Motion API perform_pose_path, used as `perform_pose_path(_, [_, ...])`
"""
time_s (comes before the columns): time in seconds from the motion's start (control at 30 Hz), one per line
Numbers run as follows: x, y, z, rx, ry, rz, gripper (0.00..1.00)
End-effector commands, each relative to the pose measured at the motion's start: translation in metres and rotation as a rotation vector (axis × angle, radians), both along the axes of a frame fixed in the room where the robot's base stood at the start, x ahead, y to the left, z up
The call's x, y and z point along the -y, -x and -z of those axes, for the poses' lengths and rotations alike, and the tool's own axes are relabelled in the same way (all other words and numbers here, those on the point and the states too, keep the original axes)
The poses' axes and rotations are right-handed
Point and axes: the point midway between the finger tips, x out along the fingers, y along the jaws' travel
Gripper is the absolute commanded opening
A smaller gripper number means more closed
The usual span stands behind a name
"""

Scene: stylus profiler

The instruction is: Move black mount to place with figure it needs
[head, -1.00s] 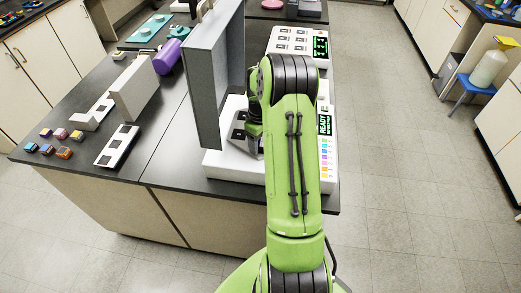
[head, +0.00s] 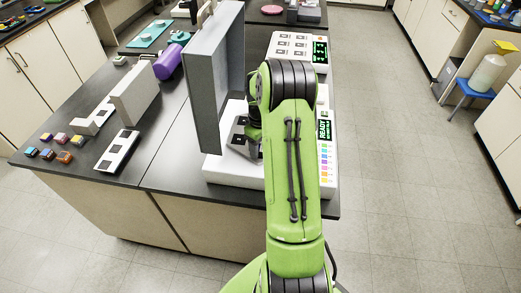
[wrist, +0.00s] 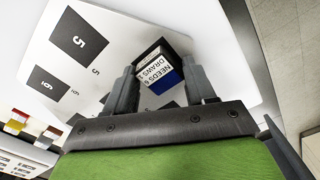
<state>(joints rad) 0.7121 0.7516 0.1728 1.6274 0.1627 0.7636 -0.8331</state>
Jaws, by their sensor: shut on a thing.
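My gripper (wrist: 161,84) is shut on the black mount (wrist: 157,66) in the wrist view. The mount has a blue band and a white label with print that seems to read "NEEDS 6"; its end is partly cut off. It is over a white instrument top with black square places. One place is marked 5 (wrist: 80,42) and another seems marked 6 (wrist: 48,83). A further dark square lies partly behind the mount. I cannot tell whether the mount touches the surface. In the head view, my gripper (head: 254,142) is partly hidden by my arm over the white instrument (head: 225,168).
A tall grey panel (head: 215,80) stands close left of my gripper. The instrument has a lit READY screen (head: 325,130). A white strip with dark squares (head: 118,152), several small coloured blocks (head: 64,157) and a purple cylinder (head: 168,62) lie left. Another white instrument (head: 290,47) stands behind.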

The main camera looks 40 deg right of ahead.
Motion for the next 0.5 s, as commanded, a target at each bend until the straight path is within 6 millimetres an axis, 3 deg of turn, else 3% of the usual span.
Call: perform_pose_path(0.5, [0.000,0.000,-0.012,0.000,0.001,0.002,0.00])
